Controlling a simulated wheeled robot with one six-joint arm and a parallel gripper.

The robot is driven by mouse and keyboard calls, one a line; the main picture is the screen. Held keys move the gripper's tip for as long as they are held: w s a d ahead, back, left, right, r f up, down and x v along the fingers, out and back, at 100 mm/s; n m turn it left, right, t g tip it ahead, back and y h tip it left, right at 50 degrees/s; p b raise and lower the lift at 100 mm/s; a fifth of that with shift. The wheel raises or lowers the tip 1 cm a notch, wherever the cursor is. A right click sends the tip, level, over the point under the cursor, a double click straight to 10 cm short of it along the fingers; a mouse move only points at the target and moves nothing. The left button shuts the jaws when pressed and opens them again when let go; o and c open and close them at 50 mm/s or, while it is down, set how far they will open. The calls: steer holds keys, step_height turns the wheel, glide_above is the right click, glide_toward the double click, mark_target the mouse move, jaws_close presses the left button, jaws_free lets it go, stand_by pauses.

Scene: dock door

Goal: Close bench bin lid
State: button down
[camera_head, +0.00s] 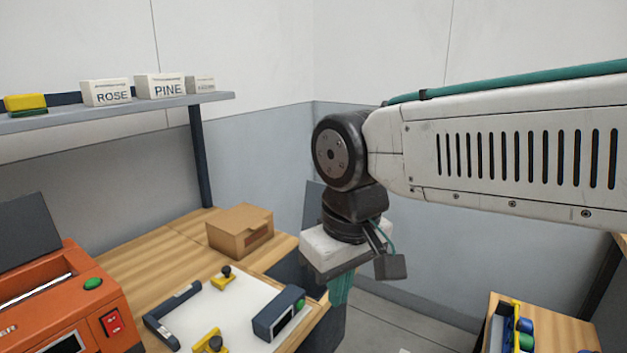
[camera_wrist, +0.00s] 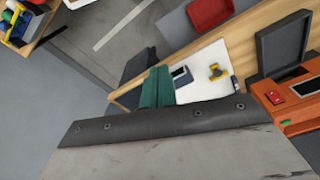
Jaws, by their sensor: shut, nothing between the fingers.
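A dark blue-grey bin (camera_head: 287,268) sits at the right end of the wooden bench, partly hidden by my arm's end. A dark upright panel (camera_head: 312,203) behind my wrist looks like its raised lid, though my wrist covers much of it. My gripper (camera_head: 340,292) points down just right of the bin, with its teal fingers shut and empty. In the wrist view the shut fingers (camera_wrist: 158,78) lie beside a dark box shape (camera_wrist: 138,66) at the bench end, probably the bin. I cannot tell whether they touch it.
The bench holds a cardboard box (camera_head: 240,229), a white board (camera_head: 205,300) with yellow clamps, and an orange machine (camera_head: 60,300). A shelf (camera_head: 120,112) hangs above. A second wooden surface (camera_head: 560,325) stands at lower right. A red tray (camera_wrist: 209,12) shows in the wrist view.

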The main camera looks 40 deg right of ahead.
steer(key=w+d+r+m+h, duration=0.1)
steer(key=w+d+r+m, duration=0.3)
steer(key=w, duration=0.6)
steer(key=w+d+r+m, duration=0.2)
steer(key=w+d+r, duration=0.3)
steer(key=w, duration=0.4)
steer(key=w+d+f+m, duration=0.1)
steer(key=w+d+m, duration=0.3)
steer(key=w+d, duration=0.8)
steer(key=w+d+f+m+h, duration=0.1)
steer(key=w+d+f+m, duration=0.1)
steer(key=d, duration=0.4)
steer(key=w+d+f+m, duration=0.1)
steer(key=w+d+m, duration=0.1)
steer(key=d, duration=0.4)
step_height(320, 180, down, 9)
steer(key=a, duration=0.2)
steer(key=shift+s+g, duration=0.25)
steer(key=shift+g, duration=0.05)
steer(key=shift+r, duration=0.1)
